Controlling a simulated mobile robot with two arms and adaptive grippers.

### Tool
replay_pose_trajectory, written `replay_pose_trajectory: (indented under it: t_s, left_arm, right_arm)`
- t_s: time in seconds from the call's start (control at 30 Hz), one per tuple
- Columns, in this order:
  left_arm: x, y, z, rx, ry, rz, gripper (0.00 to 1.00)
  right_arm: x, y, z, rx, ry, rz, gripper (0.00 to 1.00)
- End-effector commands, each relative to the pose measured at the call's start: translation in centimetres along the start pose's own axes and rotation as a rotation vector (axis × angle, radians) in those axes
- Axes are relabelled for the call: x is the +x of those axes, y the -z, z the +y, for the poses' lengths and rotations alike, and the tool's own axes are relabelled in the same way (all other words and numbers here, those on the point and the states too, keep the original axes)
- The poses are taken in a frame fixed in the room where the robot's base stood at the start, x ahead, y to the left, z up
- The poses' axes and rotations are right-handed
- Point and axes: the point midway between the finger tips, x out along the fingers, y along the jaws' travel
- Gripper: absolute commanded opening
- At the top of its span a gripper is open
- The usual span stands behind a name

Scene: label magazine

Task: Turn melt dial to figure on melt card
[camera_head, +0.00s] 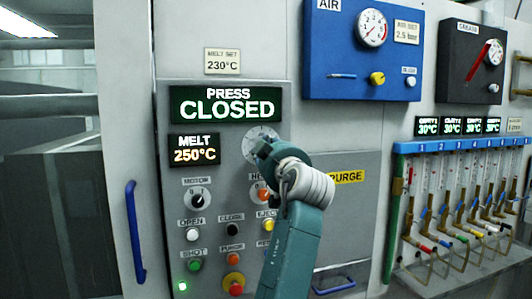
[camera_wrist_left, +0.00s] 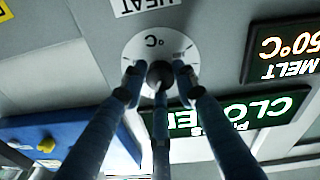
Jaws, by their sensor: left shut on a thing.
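The melt dial has a round white plate (camera_head: 259,136) on the grey press panel, mostly hidden by my left gripper (camera_head: 266,150) in the head view. In the left wrist view, which is upside down, the white °C plate (camera_wrist_left: 146,44) shows with its dark knob (camera_wrist_left: 160,72). My left gripper's fingers (camera_wrist_left: 158,84) are closed around this knob. The pointer's angle is hidden. The melt card (camera_head: 222,62) reads "MELT SET 230°C" above the panel. The lit melt display (camera_head: 194,150) reads 250°C; it also shows in the wrist view (camera_wrist_left: 284,50). My right gripper is not in view.
The green display (camera_head: 226,105) reads "PRESS CLOSED". Below the dial sit a motor knob (camera_head: 197,201), a heat switch (camera_head: 263,193) and several push buttons. A blue air panel (camera_head: 340,85) is at upper right. A blue handle (camera_head: 135,230) is at left.

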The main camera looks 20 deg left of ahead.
Motion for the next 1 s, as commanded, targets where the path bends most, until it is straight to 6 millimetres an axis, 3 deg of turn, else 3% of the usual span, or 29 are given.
replay_pose_trajectory:
  t_s: [0.27, 0.3, 0.4, 0.83, 1.0]
  left_arm:
    - [0.1, -0.7, -0.2, 0.003, 0.005, -0.013, 0.03]
    - [0.1, -0.7, -0.2, 0.003, 0.005, -0.013, 0.33]
    - [0.1, -0.7, -0.1, 0.003, 0.004, -0.012, 0.48]
    - [0.0, -0.1, 0.0, 0.004, 0.001, -0.003, 0.48]
    - [0.1, 0.3, 0.1, 0.084, -0.005, -0.007, 0.48]
  right_arm:
    - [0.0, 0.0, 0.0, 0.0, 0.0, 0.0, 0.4]
    - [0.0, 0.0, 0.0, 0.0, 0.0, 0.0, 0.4]
    - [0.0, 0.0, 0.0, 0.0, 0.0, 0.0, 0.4]
    - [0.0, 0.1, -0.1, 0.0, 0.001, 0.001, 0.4]
    - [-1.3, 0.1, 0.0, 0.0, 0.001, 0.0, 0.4]
